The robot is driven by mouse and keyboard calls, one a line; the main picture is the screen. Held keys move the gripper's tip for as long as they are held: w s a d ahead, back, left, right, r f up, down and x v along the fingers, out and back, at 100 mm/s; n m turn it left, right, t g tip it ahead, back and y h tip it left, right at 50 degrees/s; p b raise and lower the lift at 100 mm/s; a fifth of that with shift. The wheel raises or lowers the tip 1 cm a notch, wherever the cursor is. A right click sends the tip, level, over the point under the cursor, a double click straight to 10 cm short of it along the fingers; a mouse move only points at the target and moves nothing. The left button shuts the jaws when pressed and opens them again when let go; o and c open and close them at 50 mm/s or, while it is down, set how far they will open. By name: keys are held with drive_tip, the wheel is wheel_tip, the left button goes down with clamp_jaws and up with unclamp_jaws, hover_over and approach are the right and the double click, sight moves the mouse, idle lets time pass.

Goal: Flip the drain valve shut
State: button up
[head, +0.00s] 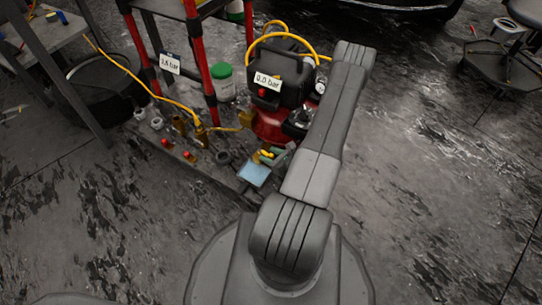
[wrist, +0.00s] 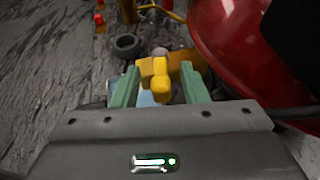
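The drain valve shows as a yellow fitting with a rounded lever (wrist: 160,78) in the wrist view, low beside the red tank (wrist: 225,45). In the head view the valve (head: 265,154) is a small yellow shape at the foot of the compressor (head: 280,80). My gripper (wrist: 158,70) has two green fingers standing apart, one on each side of the lever. Gaps show between the lever and both fingers, so it is open and holds nothing. In the head view my gripper (head: 275,157) is small and partly hidden by my arm.
A light-blue pad (head: 255,173) lies below the valve. Brass fittings (head: 180,125) and a dark ring (wrist: 127,45) stand left of it. A red-posted rack (head: 200,60), yellow hose (head: 125,65) and green-lidded tub (head: 223,82) are behind. Floor (head: 430,180) at right is clear.

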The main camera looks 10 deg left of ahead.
clamp_jaws()
drive_tip(key=shift+w+d+f+n+g+y+b, duration=0.15)
drive_tip(key=shift+w+n+g+y+b, duration=0.25)
drive_tip(key=shift+n+g+b, duration=0.25)
drive_tip(key=shift+w+d+n+g+y, duration=0.2)
drive_tip(key=shift+n+g+y, duration=0.1)
drive_tip(key=shift+n+g, duration=0.4)
unclamp_jaws()
drive_tip(key=shift+r, duration=0.2)
